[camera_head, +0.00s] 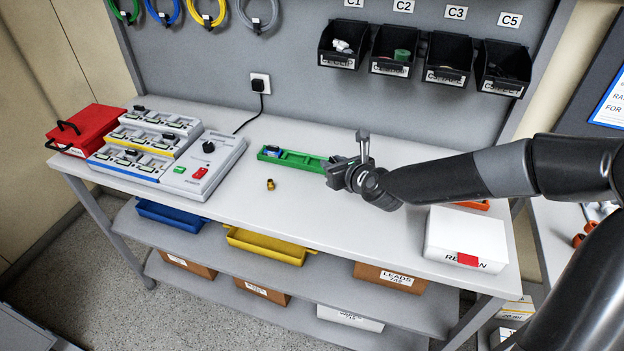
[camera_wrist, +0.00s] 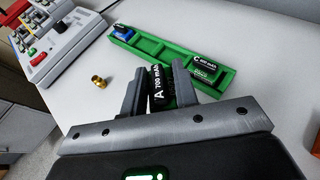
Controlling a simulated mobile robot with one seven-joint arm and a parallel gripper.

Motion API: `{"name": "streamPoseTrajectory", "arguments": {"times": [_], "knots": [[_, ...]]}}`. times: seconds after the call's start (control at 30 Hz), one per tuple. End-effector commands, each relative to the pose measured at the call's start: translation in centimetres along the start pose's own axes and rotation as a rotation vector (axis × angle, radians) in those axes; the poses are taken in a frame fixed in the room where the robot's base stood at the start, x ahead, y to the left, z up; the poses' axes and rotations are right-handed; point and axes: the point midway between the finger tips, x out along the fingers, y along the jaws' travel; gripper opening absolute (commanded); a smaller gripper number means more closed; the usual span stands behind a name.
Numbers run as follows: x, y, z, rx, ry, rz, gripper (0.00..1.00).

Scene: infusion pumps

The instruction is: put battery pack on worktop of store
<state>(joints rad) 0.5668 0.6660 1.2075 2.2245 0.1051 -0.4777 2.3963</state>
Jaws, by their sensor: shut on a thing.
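My gripper (camera_wrist: 160,84) is shut on a black battery pack (camera_wrist: 161,92) marked "A 700 mAh", held upright between the fingers. In the head view my gripper (camera_head: 342,172) is at the right end of a green tray (camera_head: 305,160), over the worktop (camera_head: 235,225); the held pack is hidden there. In the wrist view the held pack overlaps the near side of the green tray (camera_wrist: 150,49); I cannot tell its height. The tray holds a black pack (camera_wrist: 205,66) marked "C" and a blue-and-black pack (camera_wrist: 122,33).
A brass fitting (camera_head: 270,184) stands left of my gripper. A grey charger unit (camera_head: 205,165) and a red case (camera_head: 90,128) are at the left. A white box (camera_head: 465,238) is at the right. Black bins (camera_head: 392,50) hang behind. The front middle worktop is clear.

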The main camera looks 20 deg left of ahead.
Motion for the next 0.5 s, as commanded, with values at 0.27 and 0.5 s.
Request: {"name": "streamPoseTrajectory", "arguments": {"times": [0.27, 0.5], "knots": [[2.9, 2.6, -0.9, -0.003, 0.000, 0.003, 0.00], [4.5, 3.8, -1.5, -0.001, -0.001, 0.000, 0.00]]}}
